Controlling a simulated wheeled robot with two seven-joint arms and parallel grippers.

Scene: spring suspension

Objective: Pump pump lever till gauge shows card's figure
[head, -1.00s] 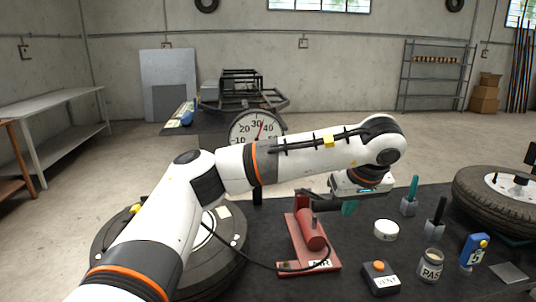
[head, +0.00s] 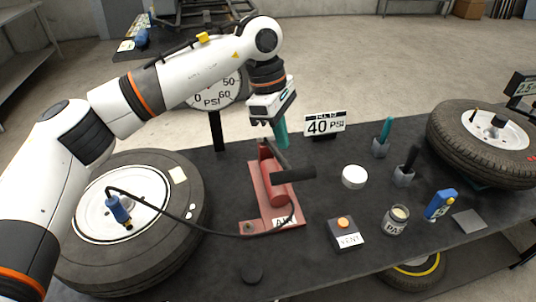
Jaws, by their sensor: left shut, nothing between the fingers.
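The red pump (head: 270,195) stands mid-table. Its lever, with a black grip (head: 293,174), is tilted over the pump body. My left gripper (head: 281,143) points down just behind the lever, shut and empty; I cannot tell whether it touches the lever. The card (head: 325,124) behind the pump reads 40 PSI. The round gauge (head: 213,98) stands on a black post, partly covered by my left arm. A hose runs from the pump to a blue chuck (head: 118,208) on the left tyre (head: 188,222). My right gripper is out of view.
A VENT box (head: 345,235) with an orange button, a white lid (head: 354,177), a paste jar (head: 396,220) and a blue handheld device (head: 440,204) stand right of the pump. Two brushes in holders stand behind them. Another tyre (head: 455,140) lies at the right.

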